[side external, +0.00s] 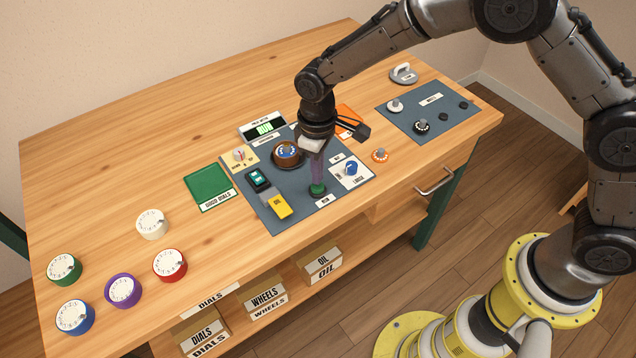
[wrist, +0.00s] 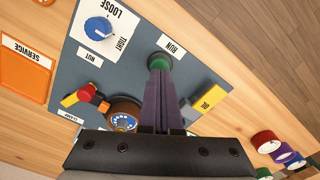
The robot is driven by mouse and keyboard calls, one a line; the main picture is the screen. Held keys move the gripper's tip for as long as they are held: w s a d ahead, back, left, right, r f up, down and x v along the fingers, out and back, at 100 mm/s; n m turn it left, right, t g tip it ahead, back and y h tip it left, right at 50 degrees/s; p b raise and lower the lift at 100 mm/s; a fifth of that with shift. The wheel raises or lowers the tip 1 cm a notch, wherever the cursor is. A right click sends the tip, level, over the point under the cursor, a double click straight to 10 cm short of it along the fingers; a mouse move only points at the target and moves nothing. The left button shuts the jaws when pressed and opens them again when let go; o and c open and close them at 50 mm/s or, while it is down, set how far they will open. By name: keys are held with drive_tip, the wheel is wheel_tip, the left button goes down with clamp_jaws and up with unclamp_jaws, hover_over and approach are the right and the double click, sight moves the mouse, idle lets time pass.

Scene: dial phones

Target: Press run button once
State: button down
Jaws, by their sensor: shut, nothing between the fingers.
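The run button is a round green button (side external: 317,190) near the front edge of the grey work panel (side external: 262,213), with a "RUN" label (side external: 324,201) beside it. In the wrist view the green button (wrist: 159,62) shows just past my fingertips, next to its "RUN" label (wrist: 172,44). My gripper (side external: 317,181) points down with its purple fingers together and nothing between them. In the wrist view my gripper's tips (wrist: 160,72) overlap the near edge of the button. I cannot tell whether they touch it or whether it is pushed down.
A blue loose/tight knob (side external: 351,168), a yellow oil block (side external: 279,206) and a brown-rimmed dial (side external: 287,154) stand around the button. A display (side external: 263,128) is lit green at the panel's back. Several dials, including a red one (side external: 170,265), lie on the left; the table's far left is clear.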

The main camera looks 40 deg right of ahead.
wheel_tip(320, 180, up, 11)
idle(1.1)
idle(0.3)
drive_tip(key=s+d+r+m+t, duration=0.2)
drive_tip(key=s+d+r, duration=0.2)
drive_tip(key=d+r, duration=0.35)
drive_tip(key=s+d+r+m+t, duration=0.1)
drive_tip(key=s+d+r+t, duration=0.1)
drive_tip(key=s+d+r, duration=0.5)
drive_tip(key=s+d+r+m+t, duration=0.1)
drive_tip(key=s+d+r+m, duration=0.2)
drive_tip(key=s, duration=0.4)
drive_tip(key=s+d+f, duration=0.2)
drive_tip(key=s+f, duration=0.4)
drive_tip(key=s, duration=0.2)
drive_tip(key=shift+s+d+f+t, duration=0.25)
drive_tip(key=shift+s+f+t, duration=0.05)
drive_tip(key=shift+f, duration=0.05)
